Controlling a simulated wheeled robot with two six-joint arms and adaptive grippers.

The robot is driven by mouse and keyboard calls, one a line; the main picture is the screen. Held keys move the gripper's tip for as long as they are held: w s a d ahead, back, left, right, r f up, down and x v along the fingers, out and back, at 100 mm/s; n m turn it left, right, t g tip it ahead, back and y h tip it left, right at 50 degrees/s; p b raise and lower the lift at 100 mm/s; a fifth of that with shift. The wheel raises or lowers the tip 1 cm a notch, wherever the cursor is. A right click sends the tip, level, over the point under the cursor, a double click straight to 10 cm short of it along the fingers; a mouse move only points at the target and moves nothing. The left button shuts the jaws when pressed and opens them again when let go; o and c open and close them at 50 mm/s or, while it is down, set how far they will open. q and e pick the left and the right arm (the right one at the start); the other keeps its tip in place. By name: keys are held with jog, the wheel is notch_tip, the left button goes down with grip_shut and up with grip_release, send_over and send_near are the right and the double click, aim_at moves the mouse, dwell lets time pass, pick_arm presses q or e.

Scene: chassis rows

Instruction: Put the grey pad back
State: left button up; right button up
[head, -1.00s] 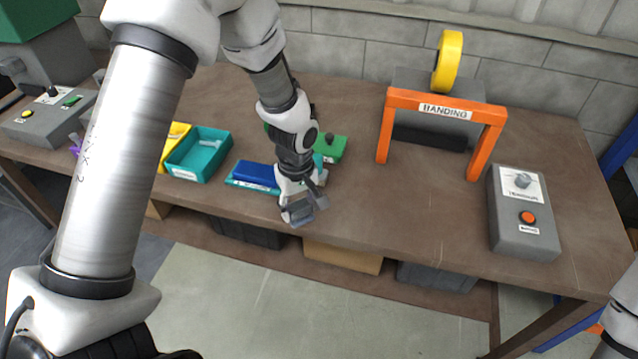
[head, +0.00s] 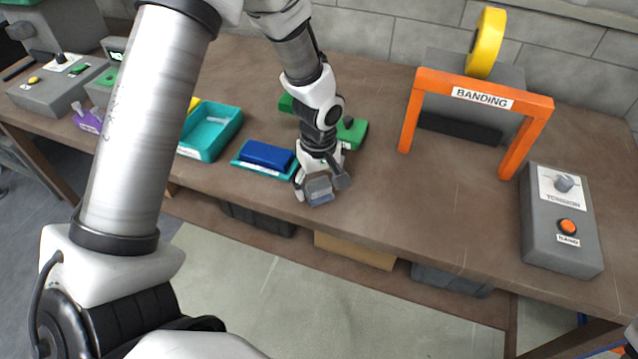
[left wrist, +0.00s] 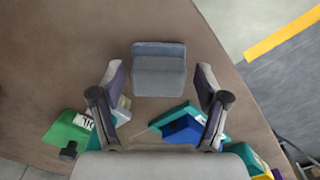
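The grey pad (head: 320,190) is a small block at the fingertips of my left gripper (head: 322,184), over the front part of the bench in the head view. In the left wrist view the pad (left wrist: 159,70) lies between the two fingers of my left gripper (left wrist: 161,75), with a narrow gap on each side. The fingers are apart and do not appear to touch it. I cannot tell how high the pad is above the bench. My right gripper is not in view.
A blue block (head: 266,154) sits on a teal tray (head: 240,164), left of the gripper. A teal bin (head: 237,118) stands further left. A green block (head: 357,136) is behind the gripper. The orange banding frame (head: 409,125) and grey control box (head: 548,240) stand right, with bare bench between.

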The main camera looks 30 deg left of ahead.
aim_at(319, 183)
pick_arm(q)
jog(key=shift+w, duration=0.1)
jog(key=shift+r, duration=0.2)
notch_tip(319, 183, up, 12)
dwell(0.3)
